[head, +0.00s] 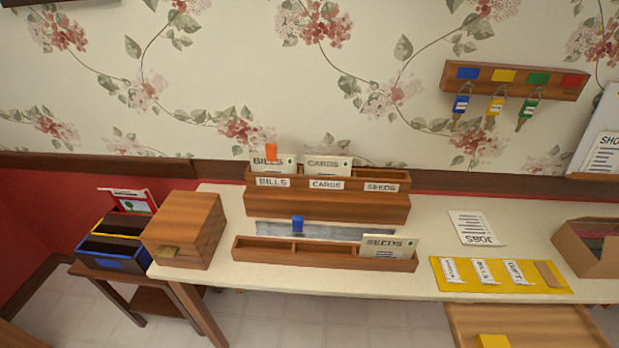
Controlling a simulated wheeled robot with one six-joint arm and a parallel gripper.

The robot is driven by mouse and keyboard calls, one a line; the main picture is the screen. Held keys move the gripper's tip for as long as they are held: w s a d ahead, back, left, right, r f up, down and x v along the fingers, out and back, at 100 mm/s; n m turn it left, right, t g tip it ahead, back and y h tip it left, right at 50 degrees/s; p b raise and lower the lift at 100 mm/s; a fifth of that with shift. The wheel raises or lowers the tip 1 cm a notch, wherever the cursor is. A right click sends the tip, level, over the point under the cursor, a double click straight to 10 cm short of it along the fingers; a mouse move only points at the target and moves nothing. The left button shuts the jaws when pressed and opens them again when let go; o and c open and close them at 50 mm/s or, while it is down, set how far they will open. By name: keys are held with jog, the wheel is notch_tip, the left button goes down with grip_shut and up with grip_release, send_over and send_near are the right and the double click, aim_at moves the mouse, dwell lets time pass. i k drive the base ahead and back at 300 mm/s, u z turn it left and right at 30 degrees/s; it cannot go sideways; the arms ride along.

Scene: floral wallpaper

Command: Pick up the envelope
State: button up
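A cream envelope marked SEEDS (390,246) stands upright in the right part of the low wooden tray (262,254) at the table's front. A CARDS envelope (327,164) stands in the middle slot. The slot labelled SEEDS (381,187) looks empty. The lower parts of the envelopes are hidden by the wood in front. My gripper is not in view.
A wooden box (184,230) stands at the table's left end. Right are a JOBS sheet (476,228), a yellow mat (447,273) with tags, and an open box (589,249). Keys hang from a wall rack (517,77).

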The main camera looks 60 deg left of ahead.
aim_at(331, 166)
jog(key=u, duration=0.55)
jog(key=i, duration=0.35)
jog(key=u, duration=1.85)
jog(key=k, duration=0.5)
jog(key=z, duration=1.7)
jog(key=i, duration=0.4)
jog(key=u, duration=0.3)
